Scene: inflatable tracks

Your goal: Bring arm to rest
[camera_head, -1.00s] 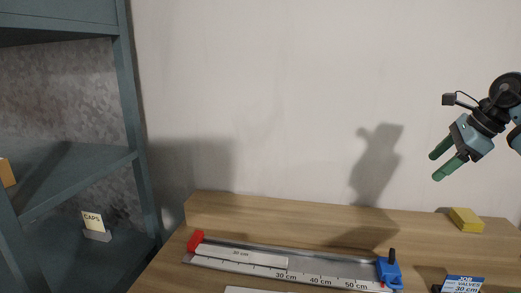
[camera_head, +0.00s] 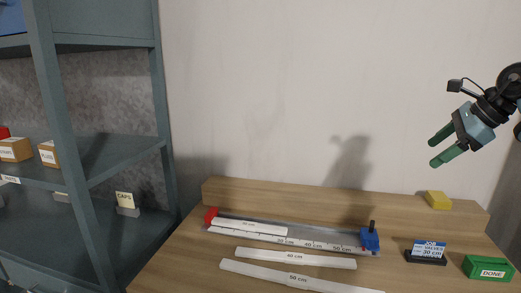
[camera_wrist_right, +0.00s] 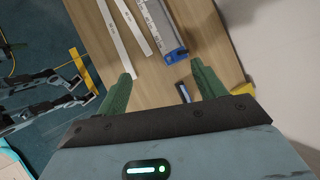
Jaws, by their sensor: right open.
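My right gripper (camera_head: 442,148) is raised at the right of the head view, in front of the wall and above the table. Its two green fingers are apart with nothing between them. In the right wrist view the same gripper (camera_wrist_right: 163,88) shows its fingers spread over the wooden table (camera_wrist_right: 190,50). The right arm comes in from the right edge of the head view. My left gripper does not show in the head view.
The wooden table (camera_head: 185,262) holds a measuring track (camera_head: 330,246) with red and blue ends, white strips (camera_head: 295,258), a job sign (camera_head: 428,250), a green DONE box (camera_head: 488,268) and a yellow block (camera_head: 438,200). A grey shelf (camera_head: 130,150) stands left.

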